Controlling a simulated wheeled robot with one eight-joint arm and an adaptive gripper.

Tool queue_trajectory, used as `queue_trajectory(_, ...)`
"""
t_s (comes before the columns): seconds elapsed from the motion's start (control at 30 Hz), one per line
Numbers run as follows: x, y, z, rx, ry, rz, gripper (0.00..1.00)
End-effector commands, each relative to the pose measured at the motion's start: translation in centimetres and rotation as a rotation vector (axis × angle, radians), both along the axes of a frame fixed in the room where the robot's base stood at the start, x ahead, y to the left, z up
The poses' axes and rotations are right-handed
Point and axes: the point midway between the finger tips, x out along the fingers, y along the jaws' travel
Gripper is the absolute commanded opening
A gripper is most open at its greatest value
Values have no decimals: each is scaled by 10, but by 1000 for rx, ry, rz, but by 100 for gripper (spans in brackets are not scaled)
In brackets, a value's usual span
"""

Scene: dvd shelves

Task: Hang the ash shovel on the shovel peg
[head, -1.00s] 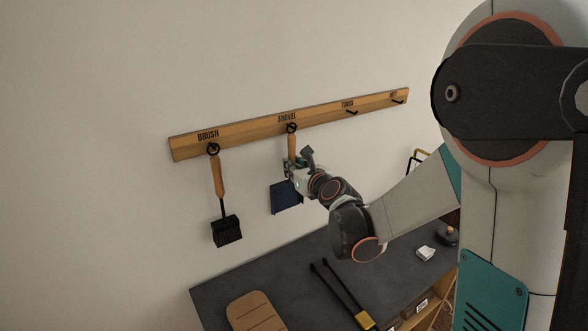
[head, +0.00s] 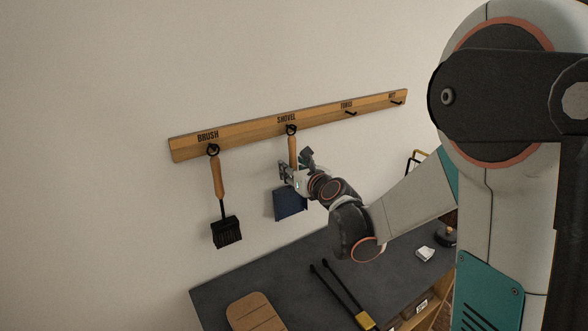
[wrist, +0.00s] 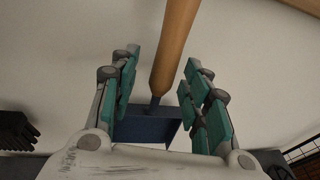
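The ash shovel has a wooden handle (head: 293,150) and a dark blue pan (head: 290,204). It hangs by its black ring from the shovel peg (head: 291,129), under the SHOVEL label on the rail. My gripper (head: 286,174) is at the lower handle, in front of the wall. In the wrist view my gripper (wrist: 157,92) is open, with its teal-padded fingers on both sides of the handle (wrist: 174,45) and gaps showing between pads and handle. The shovel's pan (wrist: 148,127) shows beyond the fingers, partly hidden by the gripper body.
The brush (head: 219,188) hangs on the left peg of the wooden rail (head: 250,129). The tongs peg (head: 351,113) and the rightmost peg (head: 397,102) are bare. Below, the dark tabletop (head: 220,289) holds tongs (head: 338,291), a wooden board (head: 256,312) and a white item (head: 425,254).

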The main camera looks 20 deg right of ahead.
Motion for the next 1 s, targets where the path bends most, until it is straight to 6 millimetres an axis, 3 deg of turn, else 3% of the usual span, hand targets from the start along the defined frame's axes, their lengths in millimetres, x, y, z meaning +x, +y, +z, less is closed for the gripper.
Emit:
queue_trajectory(0.37,-11,-2,2,0,1,0,43)
queue_trajectory(0.8,-86,-14,18,0,1,-1,43)
queue_trajectory(1.0,-107,-18,22,0,0,-1,43)
